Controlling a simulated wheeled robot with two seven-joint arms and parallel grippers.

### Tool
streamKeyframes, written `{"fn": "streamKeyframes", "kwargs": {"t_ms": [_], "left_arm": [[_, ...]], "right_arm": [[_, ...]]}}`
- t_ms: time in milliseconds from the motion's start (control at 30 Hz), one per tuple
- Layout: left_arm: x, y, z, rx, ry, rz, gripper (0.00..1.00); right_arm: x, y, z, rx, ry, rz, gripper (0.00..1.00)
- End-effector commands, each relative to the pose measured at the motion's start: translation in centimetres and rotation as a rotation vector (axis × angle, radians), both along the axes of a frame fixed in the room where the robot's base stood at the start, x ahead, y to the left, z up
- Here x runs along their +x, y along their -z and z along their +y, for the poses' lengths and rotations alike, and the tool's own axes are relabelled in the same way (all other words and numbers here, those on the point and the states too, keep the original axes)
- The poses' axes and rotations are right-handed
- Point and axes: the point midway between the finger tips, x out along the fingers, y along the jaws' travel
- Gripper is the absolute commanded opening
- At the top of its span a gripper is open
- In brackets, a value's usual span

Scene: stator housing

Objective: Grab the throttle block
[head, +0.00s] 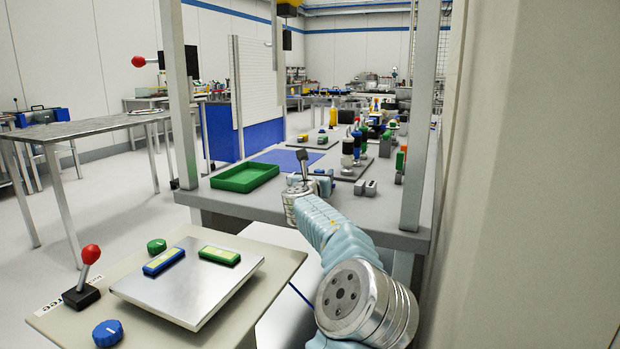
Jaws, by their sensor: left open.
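My left arm comes in from the lower right and reaches over the front of the grey workbench. Its gripper (324,179) is small and partly hidden behind my wrist; it is open, and I see nothing held in it. Two small grey metal blocks (365,187) lie on the bench just right of the gripper, apart from it. One may be the throttle block, but I cannot tell for sure. A dark upright piece (302,157) shows above my wrist; I cannot tell what it belongs to. My right gripper is not in view.
A green tray (246,187) and a blue mat (288,160) lie left of my gripper. Bottles (347,154) and small parts stand behind on a grey plate. Grey posts frame the bench. In front is a console with a red-knobbed lever (90,256).

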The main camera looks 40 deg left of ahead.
Motion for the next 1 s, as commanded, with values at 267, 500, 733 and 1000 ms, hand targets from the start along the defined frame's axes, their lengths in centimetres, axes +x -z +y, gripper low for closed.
{"fn": "streamKeyframes", "kwargs": {"t_ms": [267,500,733,1000], "left_arm": [[0.86,0.07,0.43,-0.002,0.000,-0.001,0.64],[0.83,0.06,0.42,-0.002,0.000,-0.001,0.35],[0.83,0.06,0.41,-0.002,0.001,-0.001,0.00],[0.82,-0.05,0.40,0.000,0.001,-0.001,0.00]], "right_arm": [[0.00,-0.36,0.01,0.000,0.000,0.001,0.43],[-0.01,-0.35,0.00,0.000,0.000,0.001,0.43],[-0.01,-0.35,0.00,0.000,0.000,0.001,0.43],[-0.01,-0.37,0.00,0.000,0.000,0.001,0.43]]}}
